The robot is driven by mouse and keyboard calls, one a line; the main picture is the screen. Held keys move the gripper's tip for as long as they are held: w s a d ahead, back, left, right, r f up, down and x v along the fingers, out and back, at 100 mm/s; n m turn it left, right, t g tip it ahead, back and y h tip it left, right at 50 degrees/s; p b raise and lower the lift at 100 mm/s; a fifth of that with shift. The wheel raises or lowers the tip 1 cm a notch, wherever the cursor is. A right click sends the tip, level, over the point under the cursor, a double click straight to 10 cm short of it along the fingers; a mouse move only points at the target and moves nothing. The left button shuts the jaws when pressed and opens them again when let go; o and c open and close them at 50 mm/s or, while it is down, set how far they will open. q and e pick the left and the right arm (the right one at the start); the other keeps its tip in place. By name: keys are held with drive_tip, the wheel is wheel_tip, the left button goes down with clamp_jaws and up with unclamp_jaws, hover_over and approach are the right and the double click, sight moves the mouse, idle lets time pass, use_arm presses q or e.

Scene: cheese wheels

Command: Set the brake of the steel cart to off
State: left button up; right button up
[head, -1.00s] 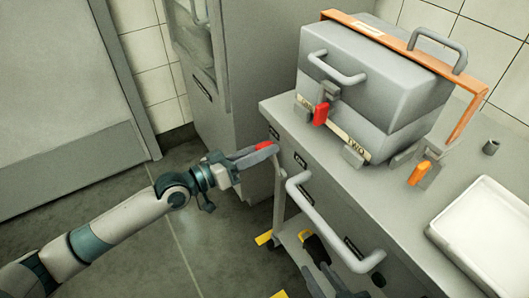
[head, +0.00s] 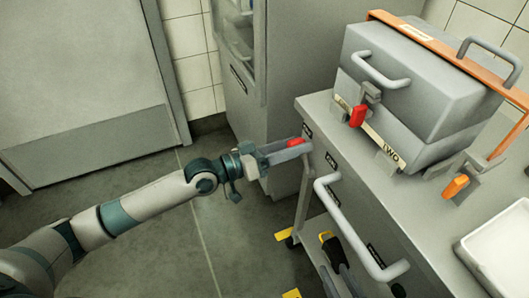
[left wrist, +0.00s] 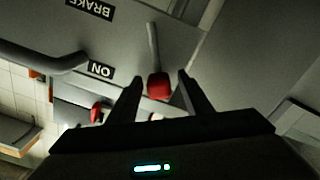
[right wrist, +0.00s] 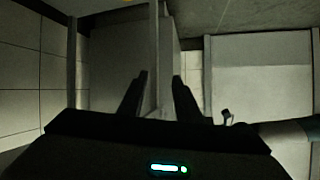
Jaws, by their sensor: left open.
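The steel cart (head: 420,225) stands at the right in the head view. A red knob (head: 295,142) shows by its near left corner. In the left wrist view this red knob (left wrist: 159,87) is the end of a thin grey lever (left wrist: 153,45). An ON label (left wrist: 100,69) is beside it and a BRAKE label (left wrist: 90,9) is farther along the panel. My left gripper (head: 288,150) is open, with its fingers on either side of the knob; contact cannot be told. My right gripper (right wrist: 160,80) is open and empty in its wrist view.
A grey handle (head: 355,235) sticks out from the cart's front. A grey case (head: 425,85) with a red latch (head: 357,116) and a white tray (head: 505,250) are on the cart top. A tall cabinet (head: 265,60) stands behind. The floor (head: 185,255) at left is clear.

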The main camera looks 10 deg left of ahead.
use_arm(q)
drive_tip(key=b+v, duration=0.2)
drive_tip(key=v, duration=1.5)
drive_tip(key=shift+s+a+b, duration=0.15)
drive_tip(key=shift+b, duration=0.15)
use_arm(e)
wheel_tip(320, 180, up, 9)
drive_tip(key=w+a+t+y, duration=0.1)
drive_tip(key=a+t, duration=0.1)
drive_tip(key=t, duration=0.3)
drive_tip(key=shift+w+a+f+t+y, duration=0.2)
drive_tip(key=shift+w+t+y, duration=0.1)
drive_tip(key=shift+w+y, duration=0.1)
